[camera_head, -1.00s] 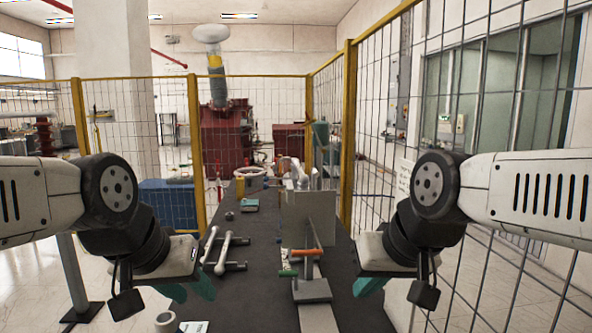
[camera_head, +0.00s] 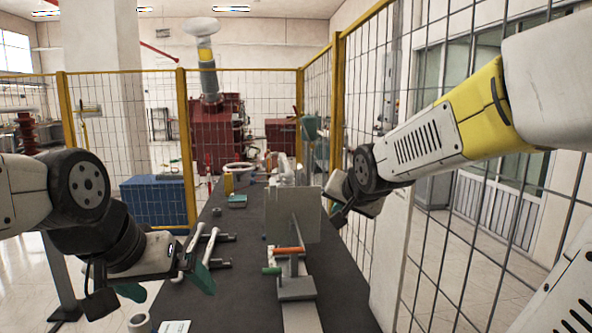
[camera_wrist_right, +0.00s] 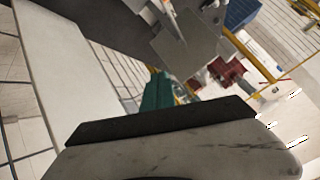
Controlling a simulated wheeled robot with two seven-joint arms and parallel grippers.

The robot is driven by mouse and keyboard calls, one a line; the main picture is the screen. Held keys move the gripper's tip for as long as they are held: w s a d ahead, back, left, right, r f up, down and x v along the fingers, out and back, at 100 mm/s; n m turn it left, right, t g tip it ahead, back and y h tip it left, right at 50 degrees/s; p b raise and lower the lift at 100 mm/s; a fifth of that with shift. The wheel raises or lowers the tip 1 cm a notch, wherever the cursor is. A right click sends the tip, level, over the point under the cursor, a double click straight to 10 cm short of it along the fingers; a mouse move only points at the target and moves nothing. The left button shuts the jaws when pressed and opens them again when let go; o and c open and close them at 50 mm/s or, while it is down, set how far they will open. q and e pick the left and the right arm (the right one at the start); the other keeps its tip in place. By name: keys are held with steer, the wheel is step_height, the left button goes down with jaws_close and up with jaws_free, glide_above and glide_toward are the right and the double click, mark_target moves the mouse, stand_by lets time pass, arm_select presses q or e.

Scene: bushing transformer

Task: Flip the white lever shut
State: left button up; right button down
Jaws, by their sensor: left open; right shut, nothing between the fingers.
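Two long white levers (camera_head: 208,246) stand tilted side by side on dark bases on the black table, left of a grey upright plate. I cannot tell which one the task means, and some whitish parts behind the plate are too small to make out. My left gripper (camera_head: 166,285) is open, its teal fingers spread, in front of and left of these levers and apart from them. My right gripper (camera_wrist_right: 157,92) is shut and empty, with teal fingers; in the head view its wrist is right of the plate, its fingertips hard to see.
The grey plate (camera_head: 291,216) stands mid-table. In front of it is a fixture with an orange handle (camera_head: 289,250) and a green handle (camera_head: 271,270). A white roll (camera_head: 140,323) lies at the near left. Yellow-framed mesh fencing (camera_head: 335,100) stands behind and to the right.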

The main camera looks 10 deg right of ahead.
steer(key=w+r+m+t, duration=0.1)
steer(key=w+m+t, duration=0.2)
steer(key=w, duration=0.7)
steer(key=m+t+y, duration=0.3)
steer(key=m+y, duration=0.1)
glide_toward(300, 167)
steer(key=d, duration=0.1)
steer(key=s+d, duration=0.1)
steer(key=d, duration=0.1)
steer(key=shift+s+d+f, duration=0.1)
steer(key=shift+s+f, duration=0.05)
steer(key=shift+s, duration=0.15)
steer(key=x, duration=1)
steer(key=shift+s+a+m+h, duration=0.15)
steer(key=shift+a+m+h, duration=0.15)
steer(key=shift+m+h, duration=0.4)
